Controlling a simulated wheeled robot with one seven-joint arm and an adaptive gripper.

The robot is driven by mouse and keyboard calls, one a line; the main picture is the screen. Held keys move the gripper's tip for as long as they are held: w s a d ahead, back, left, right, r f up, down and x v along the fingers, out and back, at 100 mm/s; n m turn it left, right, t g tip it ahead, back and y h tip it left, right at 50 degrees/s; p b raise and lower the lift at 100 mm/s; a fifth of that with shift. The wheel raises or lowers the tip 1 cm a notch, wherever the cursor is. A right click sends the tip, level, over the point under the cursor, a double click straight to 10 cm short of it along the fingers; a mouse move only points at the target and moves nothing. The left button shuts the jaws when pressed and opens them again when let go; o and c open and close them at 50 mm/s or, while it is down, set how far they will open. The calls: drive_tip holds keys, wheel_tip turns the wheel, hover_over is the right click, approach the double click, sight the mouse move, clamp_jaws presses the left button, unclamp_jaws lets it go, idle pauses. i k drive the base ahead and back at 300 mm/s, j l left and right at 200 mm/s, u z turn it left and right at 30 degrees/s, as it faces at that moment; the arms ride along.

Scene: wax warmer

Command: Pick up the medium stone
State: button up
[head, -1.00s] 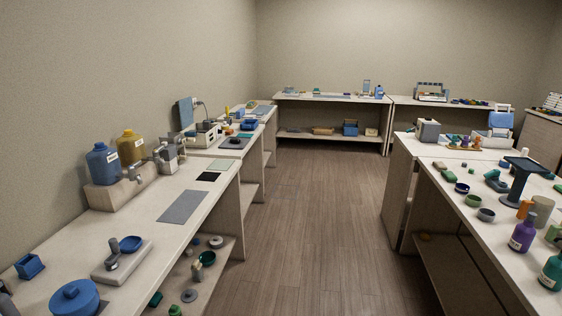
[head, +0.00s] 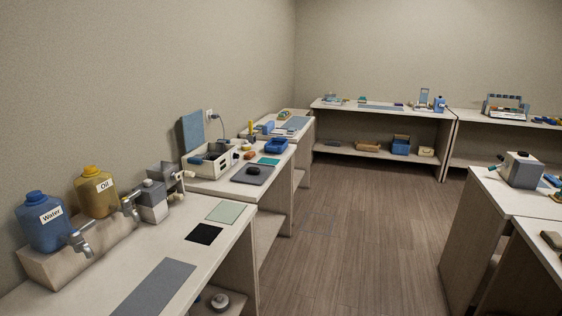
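No object can be told for certain as the medium stone. A small dark rounded object (head: 252,171) that may be a stone lies on a grey mat (head: 241,177) on the left counter, beside the white warmer-like box. An olive-brown, stone-like object (head: 551,240) lies on the near right table, partly cut off by the picture's edge. At this size I cannot tell either one's material. My gripper is not in view.
Water (head: 44,222) and oil (head: 97,192) jugs with taps stand on the near left counter (head: 190,262). The white box (head: 210,160) stands beyond. A grey machine (head: 520,169) is on the right table. The wooden floor (head: 350,250) between is clear.

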sight(252, 170)
drive_tip(key=i+u, duration=0.25)
drive_tip(key=i, duration=0.35)
drive_tip(key=i+u, duration=0.2)
drive_tip(key=i, duration=0.45)
drive_tip(key=i+l+u, duration=0.25)
drive_tip(key=i, duration=0.35)
drive_tip(key=i+l+u, duration=0.1)
drive_tip(key=i+u, duration=0.25)
drive_tip(key=i+l+u, duration=0.15)
drive_tip(key=i+u, duration=0.25)
drive_tip(key=i+l+u, duration=0.35)
drive_tip(key=k+j, duration=0.05)
drive_tip(key=j, duration=0.05)
